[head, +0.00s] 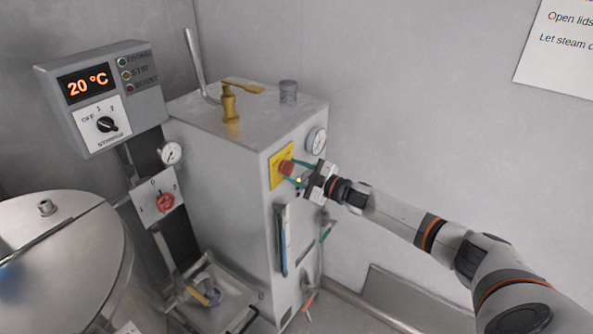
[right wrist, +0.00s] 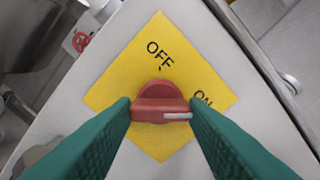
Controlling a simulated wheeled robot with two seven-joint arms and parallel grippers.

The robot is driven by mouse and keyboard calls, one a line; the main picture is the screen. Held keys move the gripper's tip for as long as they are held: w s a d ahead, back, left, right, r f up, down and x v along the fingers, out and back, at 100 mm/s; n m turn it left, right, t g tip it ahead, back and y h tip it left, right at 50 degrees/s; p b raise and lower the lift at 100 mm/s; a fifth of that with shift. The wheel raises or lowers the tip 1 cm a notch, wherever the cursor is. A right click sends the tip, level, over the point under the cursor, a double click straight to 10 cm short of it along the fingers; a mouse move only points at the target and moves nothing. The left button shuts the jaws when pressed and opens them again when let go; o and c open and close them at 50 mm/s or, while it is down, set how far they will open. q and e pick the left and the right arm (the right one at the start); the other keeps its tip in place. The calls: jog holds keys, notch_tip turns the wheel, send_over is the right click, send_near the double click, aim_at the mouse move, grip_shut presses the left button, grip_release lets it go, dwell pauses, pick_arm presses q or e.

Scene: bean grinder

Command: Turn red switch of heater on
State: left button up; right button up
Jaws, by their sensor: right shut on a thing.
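The heater (head: 225,165) is a tall grey cabinet with a yellow plate (head: 274,174) on its front. The red switch (head: 286,168) sits on that plate. In the right wrist view the red switch (right wrist: 158,103) is in the middle of the yellow plate (right wrist: 120,85), which is marked OFF and ON. The white line on its handle points right, just below the ON label. My right gripper (head: 299,173), with green fingers, is shut on the switch; the fingers show on both sides of it (right wrist: 160,112). My left gripper is not in view.
A control box (head: 105,90) reading 20 °C hangs at the left, with a smaller red knob (head: 165,203) below it. A round metal lid (head: 50,240) is at lower left. Gauges and a brass valve (head: 231,100) stick out from the heater.

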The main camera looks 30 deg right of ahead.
dwell(0.4)
jog(key=o, duration=1)
jog(key=shift+s+f, duration=0.1)
jog(key=shift+b+v, duration=1.65)
jog(key=shift+v, duration=4.3)
